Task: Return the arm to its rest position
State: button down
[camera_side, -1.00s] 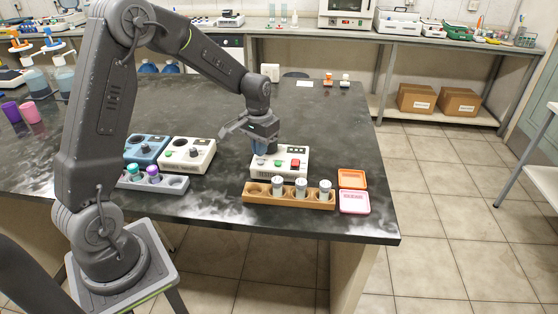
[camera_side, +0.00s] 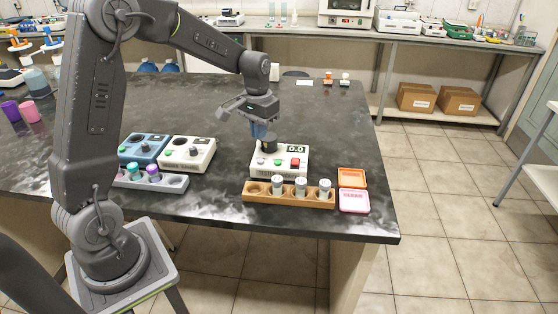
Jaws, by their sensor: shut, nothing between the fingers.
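My gripper (camera_side: 259,130) points down above the white device (camera_side: 279,161) on the right, which has a dark round knob or well (camera_side: 268,146), a green and a red button and a small display. The bluish fingertips are shut and empty. They are apart from the device, just above its dark round part. The gap between them is too small to see.
A wooden rack (camera_side: 262,196) with several grey-capped vials stands in front of the device. Orange (camera_side: 352,178) and pink (camera_side: 354,200) dishes lie right of it. A grey rack (camera_side: 175,184), a white device (camera_side: 187,154) and a blue device (camera_side: 143,149) stand left. The table behind is largely clear.

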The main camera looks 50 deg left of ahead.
jog(key=s+d+r+m+t, duration=0.1)
jog(key=s+d+r+t, duration=0.1)
jog(key=s+d, duration=0.3)
jog(key=s+d+r+m+t, duration=0.1)
jog(key=s+d+r, duration=0.3)
jog(key=s, duration=0.5)
jog(key=s+d+r+m+t, duration=0.1)
jog(key=s+d+r+t, duration=0.1)
jog(key=s+d+r, duration=0.3)
jog(key=shift+s+d+t, duration=0.3)
jog(key=shift+s+d, duration=0.05)
jog(key=shift+s, duration=0.7)
